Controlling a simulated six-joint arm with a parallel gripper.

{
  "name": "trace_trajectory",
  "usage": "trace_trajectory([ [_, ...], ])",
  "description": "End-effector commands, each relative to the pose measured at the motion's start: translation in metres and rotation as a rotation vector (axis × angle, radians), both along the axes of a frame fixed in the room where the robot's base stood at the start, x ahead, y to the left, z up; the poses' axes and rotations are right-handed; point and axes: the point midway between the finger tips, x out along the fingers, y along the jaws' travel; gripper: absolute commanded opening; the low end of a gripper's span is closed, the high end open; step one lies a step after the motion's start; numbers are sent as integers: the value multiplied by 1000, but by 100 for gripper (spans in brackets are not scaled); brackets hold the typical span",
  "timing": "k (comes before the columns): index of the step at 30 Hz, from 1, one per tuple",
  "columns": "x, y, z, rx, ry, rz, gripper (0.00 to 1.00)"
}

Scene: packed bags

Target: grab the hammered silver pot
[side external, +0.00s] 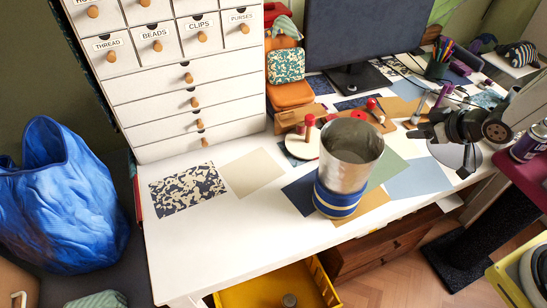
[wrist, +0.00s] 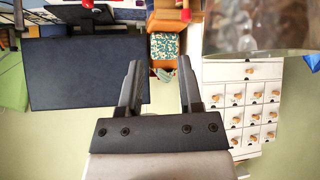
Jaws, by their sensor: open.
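The hammered silver pot (side external: 352,150) stands upright on the white table in the side external view, its open mouth facing up. Its lower part is a blue band with a pale stripe. In the wrist view part of the pot's silver wall (wrist: 262,28) shows at the upper right, blurred and cut off by the frame. My gripper (wrist: 159,62) is open with nothing between its fingers. In the side view my dark gripper (side external: 424,124) is to the right of the pot, apart from it; its fingertips are hard to make out there.
White drawers (side external: 185,85) stand behind left and a monitor (side external: 365,40) at the back. A red-topped peg (side external: 310,121) is close behind the pot. Flat paper sheets (side external: 253,172) lie around it. A yellow crate (side external: 270,285) is below the front edge. The table's front left is bare.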

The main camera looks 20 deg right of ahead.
Motion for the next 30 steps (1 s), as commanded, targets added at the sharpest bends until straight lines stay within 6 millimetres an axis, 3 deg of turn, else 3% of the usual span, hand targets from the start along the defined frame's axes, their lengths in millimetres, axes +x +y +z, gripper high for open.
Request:
trace_trajectory([
  [13, 5, 28, 6, 229, -254, 203, 46],
  [23, 4, 33, 10, 278, -294, 235, 46],
  [30, 13, 39, 5, 277, -291, 236, 46],
])
